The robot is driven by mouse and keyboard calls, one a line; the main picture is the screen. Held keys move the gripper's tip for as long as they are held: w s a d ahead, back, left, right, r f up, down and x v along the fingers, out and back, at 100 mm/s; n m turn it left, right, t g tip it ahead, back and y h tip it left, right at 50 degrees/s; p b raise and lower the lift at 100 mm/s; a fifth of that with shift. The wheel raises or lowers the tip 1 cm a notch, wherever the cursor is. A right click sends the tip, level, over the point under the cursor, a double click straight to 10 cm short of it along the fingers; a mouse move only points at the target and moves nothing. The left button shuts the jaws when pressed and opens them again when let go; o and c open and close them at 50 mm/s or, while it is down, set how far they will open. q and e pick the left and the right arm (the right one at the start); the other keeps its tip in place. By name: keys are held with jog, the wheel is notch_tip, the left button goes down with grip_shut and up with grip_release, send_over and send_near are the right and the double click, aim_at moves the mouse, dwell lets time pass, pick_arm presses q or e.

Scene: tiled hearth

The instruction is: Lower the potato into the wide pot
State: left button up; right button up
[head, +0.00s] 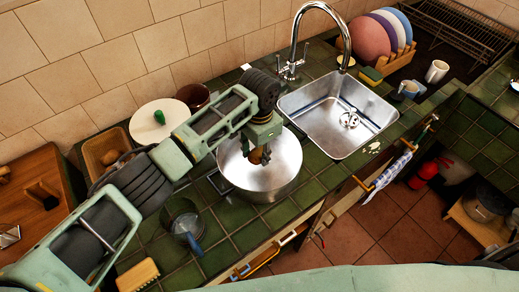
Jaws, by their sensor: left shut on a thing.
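The wide pot (283,178), a shiny metal one, stands on the green tiled counter left of the sink. My left gripper (259,155) is over the pot's opening, pointing down. It is shut on the potato (256,157), a small brown thing mostly hidden by the fingers. The potato appears within the pot's outline, but I cannot tell how high it is above the bottom. The pot's inside looks bare where it shows. My right gripper is not in view.
A white round plate or lid (176,107) with a green thing on it, a dark brown pot (201,91) and a wooden box (92,147) lie behind my left arm. A glass vessel (172,211) stands front left of the pot. The sink (340,112) is close on the right.

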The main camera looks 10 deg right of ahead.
aim_at(260, 167)
pick_arm(q)
jog(key=shift+f+b, duration=1.4)
jog(key=shift+f, duration=1.1)
dwell(1.3)
jog(key=o, duration=1.3)
jog(key=shift+c, duration=0.2)
jog(key=shift+r, duration=0.15)
notch_tip(260, 167, up, 12)
jog(key=shift+f, duration=0.1)
